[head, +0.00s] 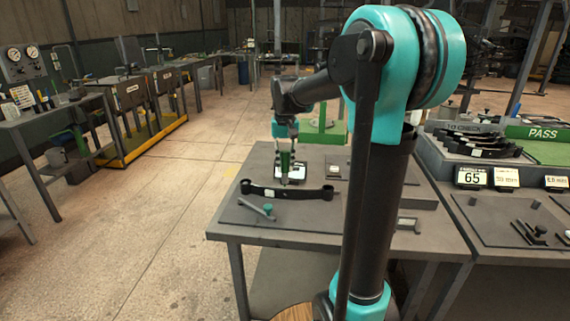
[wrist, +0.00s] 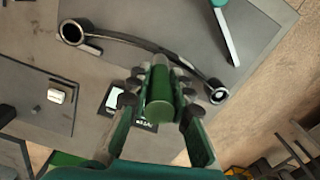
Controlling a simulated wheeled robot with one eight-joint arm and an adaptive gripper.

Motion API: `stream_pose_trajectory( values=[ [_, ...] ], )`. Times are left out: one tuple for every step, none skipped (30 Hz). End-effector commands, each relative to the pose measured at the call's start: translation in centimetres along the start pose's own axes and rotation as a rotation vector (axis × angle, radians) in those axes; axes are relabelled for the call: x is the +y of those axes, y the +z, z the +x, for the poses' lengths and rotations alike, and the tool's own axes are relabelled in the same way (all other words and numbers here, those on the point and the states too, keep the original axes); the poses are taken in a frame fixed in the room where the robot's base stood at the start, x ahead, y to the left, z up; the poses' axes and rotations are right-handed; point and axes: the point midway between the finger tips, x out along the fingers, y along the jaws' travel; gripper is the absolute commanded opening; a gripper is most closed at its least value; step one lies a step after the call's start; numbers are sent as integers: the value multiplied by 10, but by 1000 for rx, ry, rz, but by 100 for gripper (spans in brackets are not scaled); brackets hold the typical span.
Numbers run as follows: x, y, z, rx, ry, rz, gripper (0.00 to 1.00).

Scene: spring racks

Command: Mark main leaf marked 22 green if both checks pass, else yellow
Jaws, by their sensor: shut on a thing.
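The main leaf (head: 300,193) is a dark, curved bar with an eye at each end, lying on the grey table; its marking is too small to read. It also shows in the wrist view (wrist: 125,39), running from upper left to right, partly behind my gripper. My gripper (head: 286,160) points down over the leaf's middle. In the wrist view my gripper (wrist: 161,100) is shut on a green cylindrical marker (wrist: 159,108).
A dark stand with a white card (wrist: 115,98) is partly hidden by my gripper. At right, a rack holds several dark leaves (head: 485,144) beside a green PASS area (head: 545,148) and a 65 sign (head: 472,177).

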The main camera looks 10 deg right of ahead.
Motion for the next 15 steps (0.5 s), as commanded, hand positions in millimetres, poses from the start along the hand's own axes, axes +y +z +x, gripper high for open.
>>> stream_pose_trajectory(
  values=[
    [0, 0, 0, 0, 0, 0, 0],
    [0, 0, 0, 0, 0, 0, 0],
    [0, 0, 0, 0, 0, 0, 0],
    [0, 0, 0, 0, 0, 0, 0],
    [0, 0, 0, 0, 0, 0, 0],
    [0, 0, 0, 0, 0, 0, 0],
    [0, 0, 0, 0, 0, 0, 0],
    [0, 0, 1, 0, 0, 0, 0],
    [0, 0, 1, 0, 0, 0, 0],
    [0, 0, 1, 0, 0, 0, 0],
    [0, 0, 2, 0, 0, 0, 0],
    [0, 0, 2, 0, 0, 0, 0],
    [0, 0, 2, 0, 0, 0, 0],
    [0, 0, 3, 0, 0, 0, 0],
    [0, 0, 3, 0, 0, 0, 0]
  ],
)
